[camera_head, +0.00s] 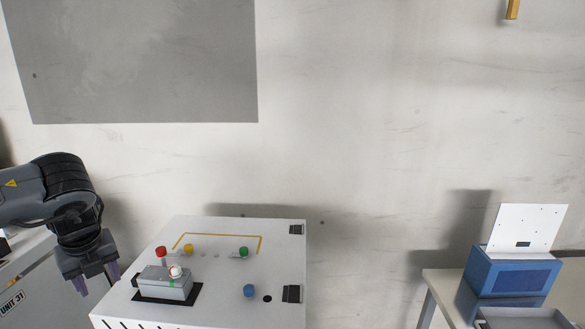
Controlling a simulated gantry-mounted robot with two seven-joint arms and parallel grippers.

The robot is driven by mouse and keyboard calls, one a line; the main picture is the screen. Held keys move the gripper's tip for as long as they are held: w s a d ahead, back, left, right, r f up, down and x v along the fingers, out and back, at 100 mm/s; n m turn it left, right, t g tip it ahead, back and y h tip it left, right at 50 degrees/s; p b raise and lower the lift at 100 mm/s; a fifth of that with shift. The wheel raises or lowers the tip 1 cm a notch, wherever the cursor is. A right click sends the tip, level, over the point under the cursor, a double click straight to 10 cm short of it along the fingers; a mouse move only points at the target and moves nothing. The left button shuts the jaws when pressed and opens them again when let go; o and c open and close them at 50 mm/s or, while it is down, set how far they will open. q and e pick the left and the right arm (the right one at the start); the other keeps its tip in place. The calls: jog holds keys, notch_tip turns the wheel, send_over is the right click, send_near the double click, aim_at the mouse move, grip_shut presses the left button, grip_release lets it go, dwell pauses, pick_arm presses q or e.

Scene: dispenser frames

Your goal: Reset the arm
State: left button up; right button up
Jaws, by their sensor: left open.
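My left arm comes in from the left edge of the head view. Its gripper (97,280) points down, with two purple-tipped fingers apart and nothing between them. It hangs to the left of a white cabinet (218,299), apart from the grey box on it. My right gripper is not in view.
The cabinet top carries a grey box (165,284) with a white knob, plus red (161,252), yellow (188,249), green (243,251) and blue (249,290) pieces. A blue container (510,277) stands on a table at the right. Open space lies between cabinet and table.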

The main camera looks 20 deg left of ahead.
pick_arm(q)
jog(key=s+f+n+g+h, duration=0.1)
jog(key=s+f+h, duration=0.4)
jog(key=f, duration=1.1)
jog(key=s+d+f+n+t+h, duration=0.15)
jog(key=s+d+f, duration=0.25)
jog(key=d+f, duration=0.6)
jog(key=s+d+f+n+t+h, duration=0.1)
jog(key=s+d+f+h, duration=0.3)
jog(key=d+f, duration=0.65)
jog(key=d+f+n+t, duration=0.3)
jog(key=d, duration=0.7)
jog(key=w+d+r+n+t+y, duration=0.25)
jog(key=d+r+n+y, duration=0.25)
jog(key=d+n, duration=0.3)
jog(key=s+a+r+n+g+y, duration=0.1)
jog(key=s+a+n+g+y, duration=0.25)
jog(key=s+a+n, duration=0.3)
notch_tip(320, 180, up, 20)
jog(key=s+g+p, duration=0.1)
jog(key=p, duration=1.9)
jog(key=shift+s+d+r+h+p, duration=0.2)
jog(key=shift+s+d+h+p, duration=0.05)
jog(key=shift+d+h+p, duration=0.15)
